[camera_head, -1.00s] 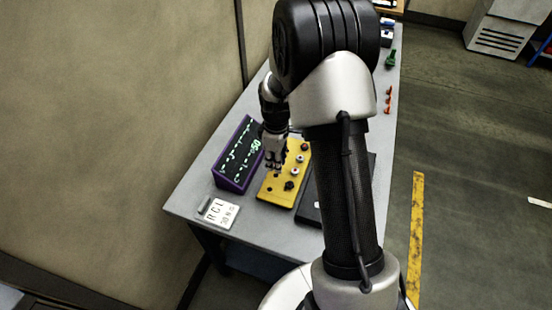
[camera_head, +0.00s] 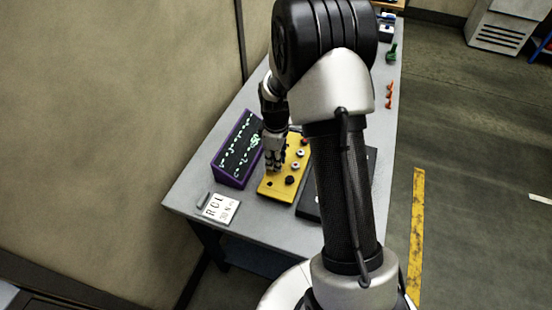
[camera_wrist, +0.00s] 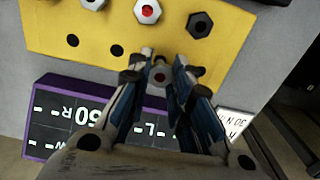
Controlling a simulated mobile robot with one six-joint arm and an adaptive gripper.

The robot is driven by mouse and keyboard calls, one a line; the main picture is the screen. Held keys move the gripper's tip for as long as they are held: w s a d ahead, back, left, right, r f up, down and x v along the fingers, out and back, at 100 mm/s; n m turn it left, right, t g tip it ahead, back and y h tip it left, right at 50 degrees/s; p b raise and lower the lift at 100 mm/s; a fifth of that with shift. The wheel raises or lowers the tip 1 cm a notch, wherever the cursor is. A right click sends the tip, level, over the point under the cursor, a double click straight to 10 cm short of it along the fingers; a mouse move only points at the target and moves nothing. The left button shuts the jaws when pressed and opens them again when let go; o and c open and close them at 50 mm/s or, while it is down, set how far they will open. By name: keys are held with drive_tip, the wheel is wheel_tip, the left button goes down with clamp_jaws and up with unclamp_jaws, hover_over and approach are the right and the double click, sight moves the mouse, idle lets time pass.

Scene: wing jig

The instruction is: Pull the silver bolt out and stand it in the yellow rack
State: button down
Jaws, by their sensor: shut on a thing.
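The yellow rack (camera_head: 272,191) lies on the grey table, and it fills the top of the wrist view (camera_wrist: 60,22). My gripper (camera_head: 272,169) is over the rack's left side, close above it. Other bolts stand in the rack: a silver one with a red centre (camera_wrist: 148,11) and a black one (camera_wrist: 200,25).
Empty dark holes (camera_wrist: 116,51) show in the rack. A purple-framed display (camera_head: 238,150) stands close at its left. A white lettered card (camera_head: 220,208) lies near the table's front edge. A dark flat tray (camera_head: 309,203) is partly hidden behind my arm.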

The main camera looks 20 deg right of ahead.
drive_tip(key=shift+f+b, duration=0.65)
drive_tip(key=shift+f, duration=0.45)
drive_tip(key=c, duration=1.4)
unclamp_jaws()
drive_tip(key=shift+o, duration=0.2)
wheel_tip(320, 180, up, 12)
